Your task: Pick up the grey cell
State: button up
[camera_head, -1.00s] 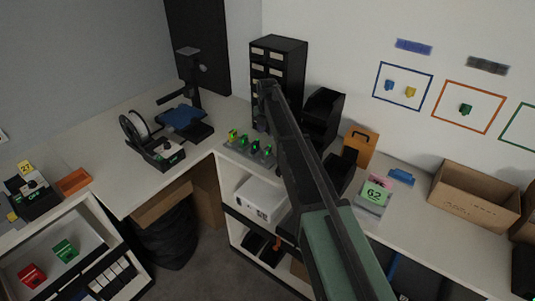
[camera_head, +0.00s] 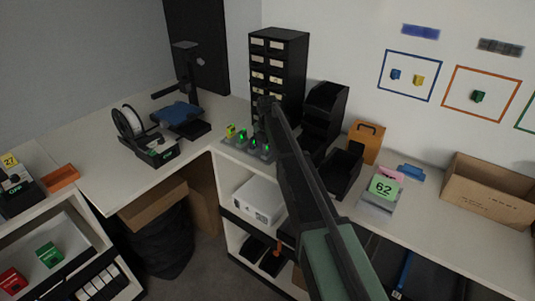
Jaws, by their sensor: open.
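A grey rack (camera_head: 246,150) stands near the front edge of the bench by the corner. It holds several small upright pieces with green lit parts, one of them yellowish (camera_head: 231,130). I cannot tell for sure which piece is the grey cell; they are small and my arm covers part of the rack's right side. My gripper (camera_head: 265,106) is at the far end of my arm, just above and behind the rack in the picture, in front of the black drawer tower. It is small and dark, and nothing shows held in it.
A black drawer tower (camera_head: 279,68) and black bins (camera_head: 325,108) stand behind the rack. A spool holder (camera_head: 150,142) is on the left. A device marked 62 (camera_head: 383,188), an orange box (camera_head: 367,143) and an open carton (camera_head: 487,192) are on the right. Bare bench lies left of the rack.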

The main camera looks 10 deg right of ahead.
jog(key=shift+r, duration=0.1)
grip_shut()
notch_tip(320, 180, up, 20)
jog(key=p, duration=2)
